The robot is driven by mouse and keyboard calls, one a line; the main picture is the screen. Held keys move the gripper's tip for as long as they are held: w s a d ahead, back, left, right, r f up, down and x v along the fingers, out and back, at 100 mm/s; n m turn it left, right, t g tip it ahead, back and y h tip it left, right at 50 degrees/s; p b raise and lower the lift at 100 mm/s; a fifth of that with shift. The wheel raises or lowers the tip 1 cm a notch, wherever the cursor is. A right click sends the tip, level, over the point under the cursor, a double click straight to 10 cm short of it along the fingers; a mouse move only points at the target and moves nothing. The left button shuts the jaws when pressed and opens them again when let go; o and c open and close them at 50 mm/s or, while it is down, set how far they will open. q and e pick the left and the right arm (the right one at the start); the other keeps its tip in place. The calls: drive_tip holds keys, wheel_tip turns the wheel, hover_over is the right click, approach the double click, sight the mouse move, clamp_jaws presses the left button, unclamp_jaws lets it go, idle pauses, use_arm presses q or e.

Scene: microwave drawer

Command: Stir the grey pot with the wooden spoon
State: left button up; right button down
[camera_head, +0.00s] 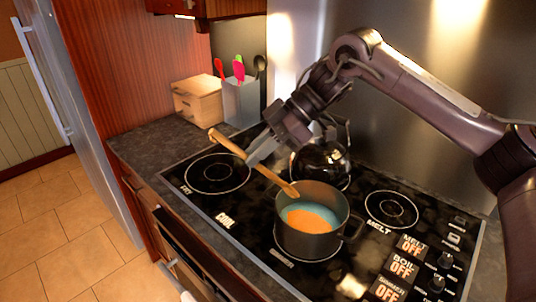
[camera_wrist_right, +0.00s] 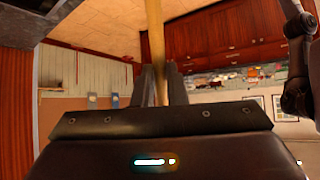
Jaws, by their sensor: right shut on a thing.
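The grey pot (camera_head: 285,232) stands on the front part of the black stovetop, with an orange and blue content inside. The wooden spoon (camera_head: 272,176) is held slanting, its upper end to the left and its lower end at the pot's left rim. I cannot tell whether that end touches the rim. My right gripper (camera_head: 254,156) is shut on the spoon, above and left of the pot. In the right wrist view the wooden shaft (camera_wrist_right: 156,45) rises between the fingers (camera_wrist_right: 161,86). My left gripper is not in view.
A glass kettle (camera_head: 320,160) stands behind the pot, partly hidden by my right arm. A utensil holder (camera_head: 240,102) and a wooden box (camera_head: 198,102) stand at the back left. Knobs (camera_head: 445,260) line the stove's right side. The left burner (camera_head: 217,173) is bare.

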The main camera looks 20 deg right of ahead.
sight(285, 189)
drive_tip(key=b+x, duration=0.2)
drive_tip(key=shift+a, duration=0.4)
drive_tip(key=a+b, duration=0.1)
drive_tip(key=a+f+b, duration=0.1)
drive_tip(key=a, duration=0.1)
drive_tip(key=shift+f, duration=0.1)
drive_tip(key=shift+d+f+b, duration=0.3)
drive_tip(key=shift+d+f, duration=2)
drive_tip(key=shift+f, duration=0.2)
drive_tip(key=shift+d+f+b, duration=0.25)
drive_tip(key=shift+d+f, duration=2.05)
drive_tip(key=shift+f, duration=0.25)
drive_tip(key=shift+s+d, duration=0.1)
drive_tip(key=shift+s, duration=0.05)
